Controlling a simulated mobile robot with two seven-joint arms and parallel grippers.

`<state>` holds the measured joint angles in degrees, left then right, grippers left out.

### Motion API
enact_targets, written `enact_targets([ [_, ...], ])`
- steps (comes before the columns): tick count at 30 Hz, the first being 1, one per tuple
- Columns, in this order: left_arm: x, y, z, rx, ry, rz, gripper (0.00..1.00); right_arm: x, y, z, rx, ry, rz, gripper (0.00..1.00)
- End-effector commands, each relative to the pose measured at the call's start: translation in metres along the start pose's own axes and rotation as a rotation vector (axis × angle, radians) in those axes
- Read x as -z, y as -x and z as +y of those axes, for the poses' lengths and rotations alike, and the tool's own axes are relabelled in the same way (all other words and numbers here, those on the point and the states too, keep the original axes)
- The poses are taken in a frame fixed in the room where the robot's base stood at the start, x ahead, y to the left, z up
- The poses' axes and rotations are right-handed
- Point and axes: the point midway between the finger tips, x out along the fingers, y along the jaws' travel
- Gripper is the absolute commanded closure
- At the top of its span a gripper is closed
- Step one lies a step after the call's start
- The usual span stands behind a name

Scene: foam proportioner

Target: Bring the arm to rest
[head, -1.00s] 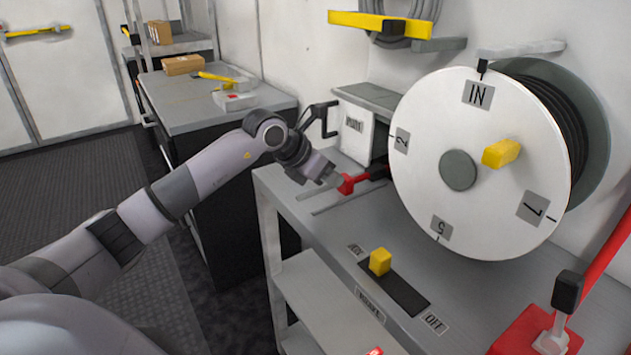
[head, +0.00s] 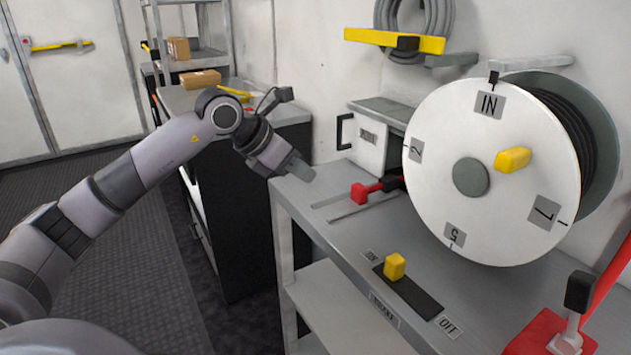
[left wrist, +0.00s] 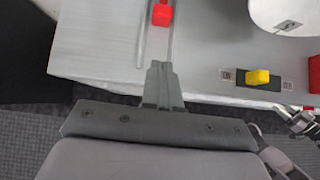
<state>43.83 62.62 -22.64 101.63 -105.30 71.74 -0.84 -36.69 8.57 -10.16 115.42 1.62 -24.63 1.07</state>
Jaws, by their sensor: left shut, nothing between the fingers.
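My left gripper (head: 301,173) is shut and empty. In the head view it hangs in the air at the left edge of the grey bench (head: 310,262), apart from the red-knobbed slide lever (head: 359,193). In the left wrist view my left gripper (left wrist: 160,70) points toward the bench edge, and the red knob (left wrist: 162,15) is beyond the fingertips. In the left wrist view part of another gripper, apparently my right one (left wrist: 298,120), shows at the right edge; its jaws are unclear.
A white dial drum (head: 480,215) with a yellow handle (head: 513,160) stands on the bench. A yellow slide knob (head: 394,266) sits in a black slot. A red-based lever (head: 578,295) is at right. A black cabinet (head: 245,200) stands behind my left arm. Floor (head: 105,250) is open at left.

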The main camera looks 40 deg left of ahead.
Motion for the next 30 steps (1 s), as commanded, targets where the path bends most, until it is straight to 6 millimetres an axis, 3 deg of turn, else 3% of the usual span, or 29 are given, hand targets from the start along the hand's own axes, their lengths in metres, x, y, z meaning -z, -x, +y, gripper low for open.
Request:
enact_targets([
  [10,0.0,0.008,-0.001,0.004,0.0,-0.001,1.0,0.0,0.0,0.0,0.001,0.003,0.0,0.57],
  [13,-0.002,0.001,-0.014,0.046,0.006,-0.028,1.0,0.0,0.0,0.0,0.002,0.003,0.0,0.57],
  [17,-0.012,-0.018,-0.059,0.206,0.046,-0.142,1.0,0.0,0.0,0.0,0.001,0.003,0.0,0.57],
  [19,-0.021,-0.025,-0.093,0.329,0.1,-0.236,1.0,0.001,0.0,0.0,0.001,0.003,0.0,0.57],
  [24,-0.042,-0.022,-0.159,0.612,0.331,-0.471,1.0,0.001,0.0,0.0,0.001,0.001,0.001,0.57],
  [27,-0.052,-0.013,-0.179,0.743,0.516,-0.599,1.0,0.001,0.0,-0.001,0.001,-0.003,0.002,0.57],
  [30,-0.057,-0.003,-0.184,0.841,0.737,-0.715,1.0,0.002,0.0,-0.001,0.001,-0.006,0.003,0.57],
])
